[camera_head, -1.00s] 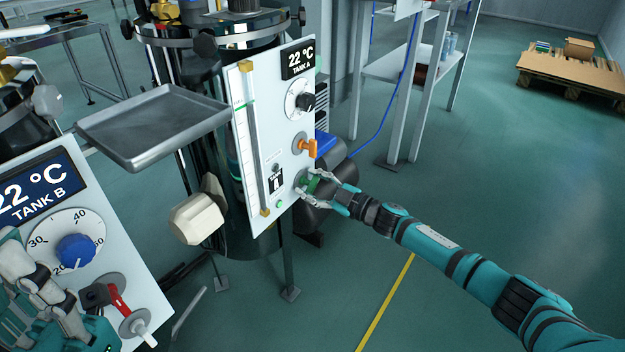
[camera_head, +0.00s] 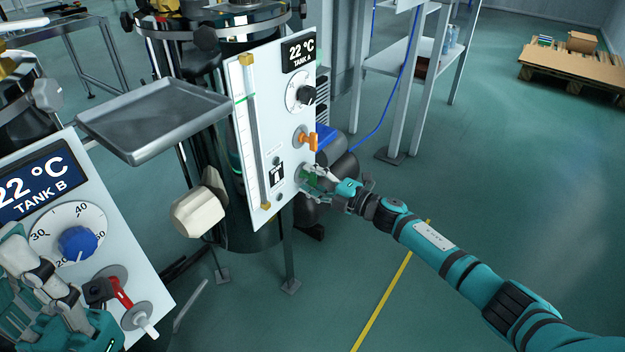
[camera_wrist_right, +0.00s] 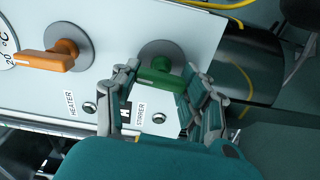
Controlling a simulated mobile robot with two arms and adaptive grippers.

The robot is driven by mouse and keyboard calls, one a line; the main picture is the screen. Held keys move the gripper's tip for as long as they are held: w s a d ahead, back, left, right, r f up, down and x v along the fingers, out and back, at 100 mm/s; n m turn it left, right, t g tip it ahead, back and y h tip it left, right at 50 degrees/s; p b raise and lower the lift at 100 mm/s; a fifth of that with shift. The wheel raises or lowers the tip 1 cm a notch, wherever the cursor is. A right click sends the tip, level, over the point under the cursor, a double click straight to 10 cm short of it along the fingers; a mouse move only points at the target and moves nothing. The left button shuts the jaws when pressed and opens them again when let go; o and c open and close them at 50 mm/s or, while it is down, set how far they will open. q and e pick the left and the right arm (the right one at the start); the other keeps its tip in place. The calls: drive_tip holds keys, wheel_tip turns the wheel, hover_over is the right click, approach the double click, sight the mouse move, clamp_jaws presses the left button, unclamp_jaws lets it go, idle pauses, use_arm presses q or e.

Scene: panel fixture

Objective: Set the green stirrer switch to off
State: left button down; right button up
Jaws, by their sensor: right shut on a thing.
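The green stirrer switch (camera_wrist_right: 165,76) sits on a round grey plate at the lower part of the TANK A panel (camera_head: 252,160). In the head view it is largely covered by my right gripper (camera_head: 310,180). In the right wrist view my right gripper (camera_wrist_right: 163,100) has its fingers on either side of the green handle and is shut on it. A STIRRER label (camera_wrist_right: 141,117) shows below the switch, with a small round lamp (camera_wrist_right: 158,118) beside it. My left gripper (camera_head: 45,290) is at the lower left, in front of the TANK B panel (camera_head: 130,235); its fingertips are unclear.
The orange heater switch (camera_head: 307,140) is just above the green one, with a black knob (camera_head: 307,95) higher up. Open floor lies to the right.

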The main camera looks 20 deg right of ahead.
drive_tip(key=shift+f+n, duration=0.15)
drive_tip(key=shift+n, duration=0.45)
drive_tip(key=o, duration=1.2)
drive_tip(key=shift+s+d, duration=0.15)
drive_tip(key=shift+s, duration=0.05)
drive_tip(key=v, duration=1.1)
drive_tip(key=shift+s+d, duration=0.2)
drive_tip(key=shift+s, duration=0.05)
